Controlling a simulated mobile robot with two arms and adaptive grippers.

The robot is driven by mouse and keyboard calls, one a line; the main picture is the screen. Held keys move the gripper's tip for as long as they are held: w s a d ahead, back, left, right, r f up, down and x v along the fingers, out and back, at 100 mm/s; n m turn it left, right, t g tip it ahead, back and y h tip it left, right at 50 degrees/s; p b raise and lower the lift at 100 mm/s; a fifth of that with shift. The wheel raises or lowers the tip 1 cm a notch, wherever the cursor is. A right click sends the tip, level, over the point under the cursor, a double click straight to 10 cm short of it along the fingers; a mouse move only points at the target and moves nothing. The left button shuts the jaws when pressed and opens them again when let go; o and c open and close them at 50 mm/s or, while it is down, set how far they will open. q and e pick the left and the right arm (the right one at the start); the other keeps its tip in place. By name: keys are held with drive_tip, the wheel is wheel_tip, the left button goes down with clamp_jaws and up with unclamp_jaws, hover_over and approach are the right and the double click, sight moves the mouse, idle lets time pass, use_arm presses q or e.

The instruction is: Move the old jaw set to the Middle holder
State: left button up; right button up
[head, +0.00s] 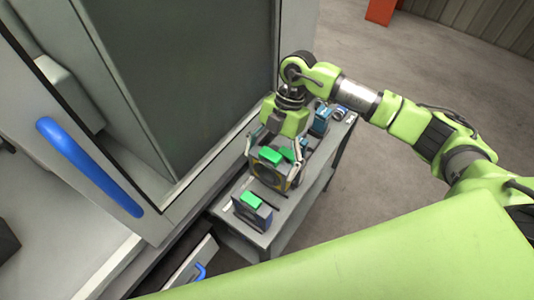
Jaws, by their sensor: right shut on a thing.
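My right gripper (275,162) reaches down over a narrow grey cart (281,218) beside the machine. It is shut on a dark jaw set (266,177) with green tops, gripping it from both sides. The held set is above or at the middle of the cart top; I cannot tell if it touches. A second dark block with a green top (252,208) sits at the near end of the cart. A blue part (321,121) stands at the far end, partly behind my gripper. Holder labels are too small to read. My left gripper is not in view.
The grey machine door with a blue handle (90,167) stands to the left, close to the cart. An open drawer with a small blue handle (200,272) is at the bottom. An orange-red block (380,11) is far back. The floor right of the cart is clear.

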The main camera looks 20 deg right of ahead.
sight(270, 176)
drive_tip(key=shift+s+f, duration=0.2)
drive_tip(key=shift+f, duration=0.25)
drive_tip(key=shift+f+b, duration=0.25)
drive_tip(key=shift+b, duration=0.2)
drive_tip(key=shift+w+f, duration=0.1)
drive_tip(key=shift+f, duration=0.15)
wheel_tip(270, 176, down, 3)
drive_tip(key=b, duration=0.2)
drive_tip(key=shift+r+b, duration=0.15)
drive_tip(key=shift+b, duration=0.2)
drive_tip(key=shift+f+b, duration=0.35)
drive_tip(key=shift+f, duration=0.2)
drive_tip(key=shift+f+b, duration=0.8)
drive_tip(key=shift+f, duration=0.5)
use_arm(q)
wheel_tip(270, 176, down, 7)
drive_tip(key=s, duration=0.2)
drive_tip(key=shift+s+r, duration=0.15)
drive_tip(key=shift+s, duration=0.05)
use_arm(e)
drive_tip(key=shift+f, duration=0.45)
use_arm(q)
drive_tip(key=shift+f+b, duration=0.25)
drive_tip(key=shift+b, duration=0.25)
use_arm(e)
drive_tip(key=shift+f, duration=0.45)
drive_tip(key=o, duration=1.5)
